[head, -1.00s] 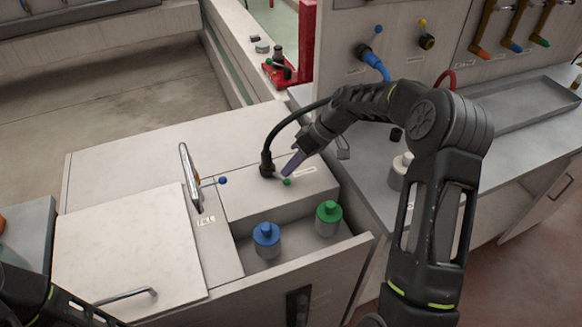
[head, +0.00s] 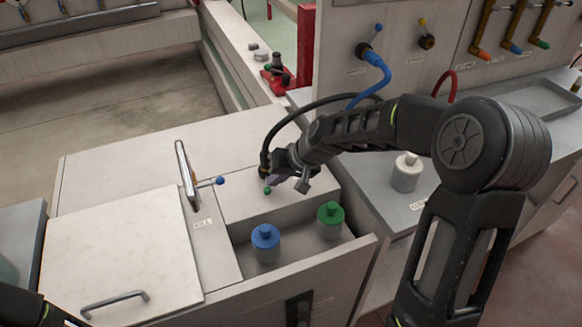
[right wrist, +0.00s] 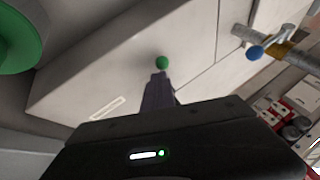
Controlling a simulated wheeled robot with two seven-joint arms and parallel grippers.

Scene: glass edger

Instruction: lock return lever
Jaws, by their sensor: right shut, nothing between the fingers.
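The return lever shows as a small green ball (head: 267,190) on top of the pale box, just below the black hose fitting (head: 264,168). In the right wrist view the green ball (right wrist: 162,62) sits right at my fingertips; its rod is hidden. My right gripper (head: 275,182) is shut and empty, its purple-grey fingers just right of the ball. They look to be touching it or very close; I cannot tell which. My left arm shows only as a dark piece at the lower left, with its gripper out of view.
A blue-knobbed lever (head: 220,181) stands left of the box beside an upright metal handle (head: 187,175). Blue-capped (head: 266,240) and green-capped (head: 330,220) bottles stand in the front trough. A black hose arches behind my right gripper. The pale lid (head: 120,245) is clear.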

